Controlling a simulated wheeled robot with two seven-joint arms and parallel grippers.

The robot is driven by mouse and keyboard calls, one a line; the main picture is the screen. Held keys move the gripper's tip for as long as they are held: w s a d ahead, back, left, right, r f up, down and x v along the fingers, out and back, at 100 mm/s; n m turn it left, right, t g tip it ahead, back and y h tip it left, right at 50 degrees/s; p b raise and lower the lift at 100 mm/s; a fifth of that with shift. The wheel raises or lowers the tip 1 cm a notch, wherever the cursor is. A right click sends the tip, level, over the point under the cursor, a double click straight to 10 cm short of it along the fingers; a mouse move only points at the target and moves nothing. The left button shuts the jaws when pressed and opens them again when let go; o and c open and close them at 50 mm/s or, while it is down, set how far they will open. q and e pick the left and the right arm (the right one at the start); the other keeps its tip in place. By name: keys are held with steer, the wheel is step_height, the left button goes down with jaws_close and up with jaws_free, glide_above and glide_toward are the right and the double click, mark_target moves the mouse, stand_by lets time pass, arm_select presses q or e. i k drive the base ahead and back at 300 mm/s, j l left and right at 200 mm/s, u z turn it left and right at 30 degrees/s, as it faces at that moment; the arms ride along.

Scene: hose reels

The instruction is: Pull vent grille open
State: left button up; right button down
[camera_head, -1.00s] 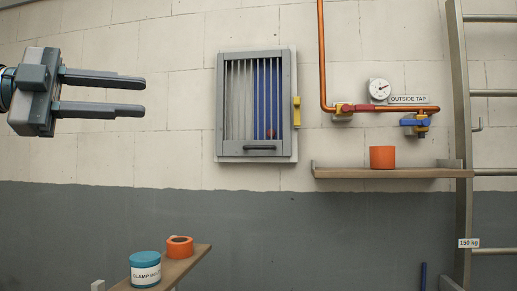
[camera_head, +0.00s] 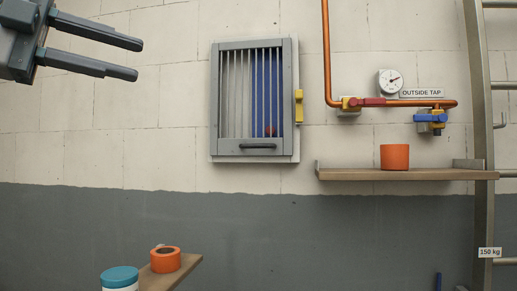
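The vent grille (camera_head: 287,125) is a grey framed panel with vertical slats on the wall, near the middle of the head view. It looks shut. A dark bar handle (camera_head: 257,146) sits along its lower edge. A yellow piece (camera_head: 299,107) is on its right side. Blue and a small red round thing show behind the slats. My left gripper (camera_head: 139,59) is at the upper left, its two fingers apart with nothing between them. It is left of the grille and clear of it. My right gripper is out of view.
A wooden shelf (camera_head: 430,174) with an orange cup (camera_head: 395,157) is right of the grille. Above it run a copper pipe (camera_head: 326,50), a gauge (camera_head: 390,82) and a blue tap (camera_head: 431,118). A metal ladder (camera_head: 481,120) stands far right. A teal-lidded tub (camera_head: 120,276) and orange roll (camera_head: 165,260) are low left.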

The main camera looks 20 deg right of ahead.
mark_target(279, 146)
steer(key=i+l, duration=1)
